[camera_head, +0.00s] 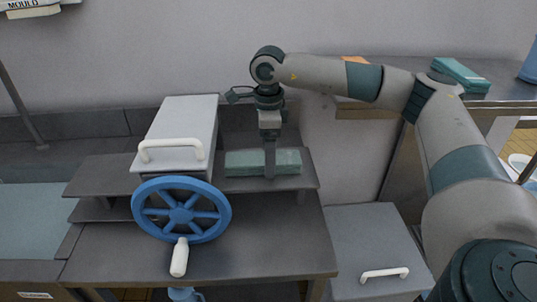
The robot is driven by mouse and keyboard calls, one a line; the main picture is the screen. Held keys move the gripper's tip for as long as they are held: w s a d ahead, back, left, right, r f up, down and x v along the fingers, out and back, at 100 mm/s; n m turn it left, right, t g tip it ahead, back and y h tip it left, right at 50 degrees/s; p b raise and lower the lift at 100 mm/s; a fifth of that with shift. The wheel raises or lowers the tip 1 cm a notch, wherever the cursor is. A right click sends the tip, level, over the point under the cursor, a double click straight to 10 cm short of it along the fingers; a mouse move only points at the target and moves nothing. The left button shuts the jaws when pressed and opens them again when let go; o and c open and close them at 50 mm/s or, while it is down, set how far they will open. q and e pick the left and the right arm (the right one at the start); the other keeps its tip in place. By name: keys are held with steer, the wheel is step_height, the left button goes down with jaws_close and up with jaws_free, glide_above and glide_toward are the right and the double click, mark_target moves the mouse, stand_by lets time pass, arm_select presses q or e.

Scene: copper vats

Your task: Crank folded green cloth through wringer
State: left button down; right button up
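The wringer has a pale grey box-shaped top (190,112) with a white bar handle. A blue spoked crank wheel (180,215) is on its front, with a white crank grip (179,258) hanging at the bottom. A folded green cloth (243,163) lies flat on the grey shelf (300,178) just right of the wringer. My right gripper (270,172) reaches in from the right and points straight down at the cloth, in front of its middle. It is seen edge-on, so whether its fingers are open or shut on the cloth is unclear. My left gripper is not in view.
Another folded green cloth (460,74) lies on the back-right counter (500,90). A grey lidded bin (375,240) with a white handle stands right of the wringer table (270,240). The tabletop right of the wheel is clear. A pale blue-green surface (30,220) is at left.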

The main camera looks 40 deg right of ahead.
steer(key=shift+r, duration=0.55)
step_height(320, 180, up, 6)
steer(key=shift+w+f+b, duration=0.1)
steer(key=shift+f+b, duration=0.1)
steer(key=shift+b, duration=0.45)
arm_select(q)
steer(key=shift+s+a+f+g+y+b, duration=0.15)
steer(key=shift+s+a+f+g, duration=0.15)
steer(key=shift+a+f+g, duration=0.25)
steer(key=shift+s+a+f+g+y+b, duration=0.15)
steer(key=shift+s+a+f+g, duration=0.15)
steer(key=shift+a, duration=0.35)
arm_select(e)
step_height(320, 180, up, 11)
steer(key=shift+f, duration=0.2)
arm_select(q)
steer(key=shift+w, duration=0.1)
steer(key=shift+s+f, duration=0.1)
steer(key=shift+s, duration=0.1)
